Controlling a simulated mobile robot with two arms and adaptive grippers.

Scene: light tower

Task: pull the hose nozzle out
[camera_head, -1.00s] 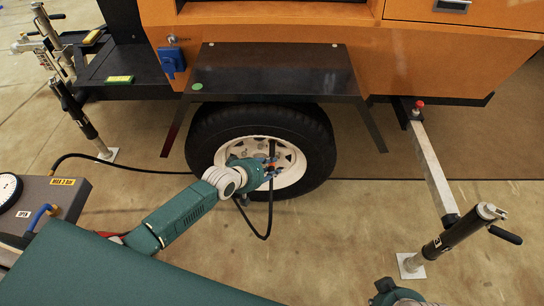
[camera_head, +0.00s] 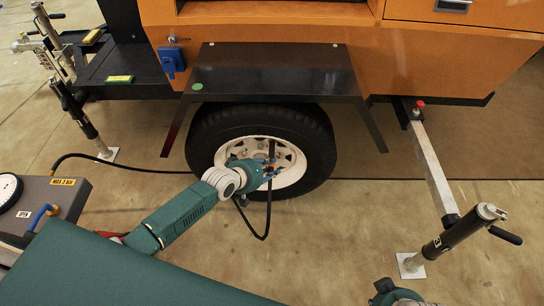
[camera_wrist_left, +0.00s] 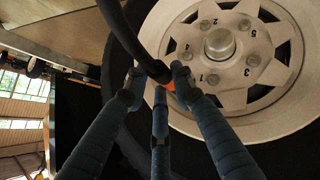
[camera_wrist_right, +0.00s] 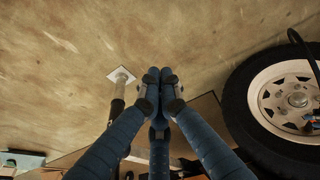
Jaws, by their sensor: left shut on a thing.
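The hose nozzle shows in the left wrist view as a dark end piece with a bit of orange (camera_wrist_left: 171,85), joined to a thick black hose (camera_wrist_left: 122,30). My left gripper (camera_head: 267,172) is shut on it in front of the wheel, with its blue fingers (camera_wrist_left: 157,80) around it. The nozzle's tip and its contact with the wheel (camera_head: 290,182) are hidden or too small to tell. In the head view the hose (camera_head: 269,215) loops below the gripper. My right gripper (camera_wrist_right: 163,78) has its fingertips together, with nothing seen between them.
The orange trailer (camera_head: 420,60) has a black fender (camera_head: 275,70) just above the wheel. A grey box with a gauge (camera_head: 35,200) stands at the left. A jack (camera_head: 455,235) stands at the right. The floor between wheel and jack is clear.

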